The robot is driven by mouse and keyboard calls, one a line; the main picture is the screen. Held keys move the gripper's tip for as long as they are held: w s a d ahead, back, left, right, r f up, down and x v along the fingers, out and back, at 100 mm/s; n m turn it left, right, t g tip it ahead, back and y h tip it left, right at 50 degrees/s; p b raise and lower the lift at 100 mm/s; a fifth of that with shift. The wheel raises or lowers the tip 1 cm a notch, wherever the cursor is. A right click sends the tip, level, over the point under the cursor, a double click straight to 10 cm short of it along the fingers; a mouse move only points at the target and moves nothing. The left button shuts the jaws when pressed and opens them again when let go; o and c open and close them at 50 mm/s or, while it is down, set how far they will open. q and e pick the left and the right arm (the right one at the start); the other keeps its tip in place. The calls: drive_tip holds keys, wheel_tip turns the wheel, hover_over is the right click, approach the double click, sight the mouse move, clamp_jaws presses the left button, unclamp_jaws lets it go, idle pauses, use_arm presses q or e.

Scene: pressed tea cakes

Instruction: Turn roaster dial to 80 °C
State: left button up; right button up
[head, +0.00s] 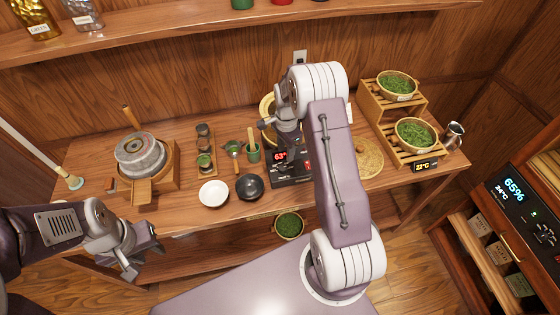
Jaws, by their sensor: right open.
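The roaster is a dark unit (291,180) on the wooden table, with a lit red readout (280,156) that seems to read 63°. A round, tan-rimmed part (265,106) shows behind my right wrist. I cannot make out the dial; my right arm covers part of the unit. My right gripper (289,154) is open, pointing down over the back of the roaster; whether it touches anything is unclear. My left gripper (143,256) is empty and looks open, in front of the table's left front edge, away from the roaster.
Left of the roaster are a black bowl (250,187), a white bowl (213,193), a green cup with tools (253,153) and a stone mill (140,157). Right of my arm are a woven mat (367,158) and a tiered stand (396,117) with tea baskets.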

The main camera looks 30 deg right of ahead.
drive_tip(key=p, duration=0.2)
hover_over(282, 167)
drive_tip(key=f, duration=0.4)
drive_tip(key=shift+s+a+f, duration=0.1)
drive_tip(key=shift+a, duration=0.15)
drive_tip(key=f, duration=0.2)
drive_tip(key=d+f, duration=0.1)
drive_tip(key=f, duration=0.1)
drive_tip(key=shift+f+p, duration=0.3)
drive_tip(key=shift+f, duration=0.05)
drive_tip(key=shift+a, duration=0.3)
drive_tip(key=shift+c, duration=0.3)
use_arm(q)
drive_tip(key=shift+w+a+r, duration=0.1)
drive_tip(key=shift+a+r, duration=0.2)
drive_tip(key=shift+r, duration=0.25)
drive_tip(key=shift+w+a+r, duration=0.1)
drive_tip(key=shift+a+r, duration=0.2)
drive_tip(key=shift+r, duration=0.25)
use_arm(e)
clamp_jaws()
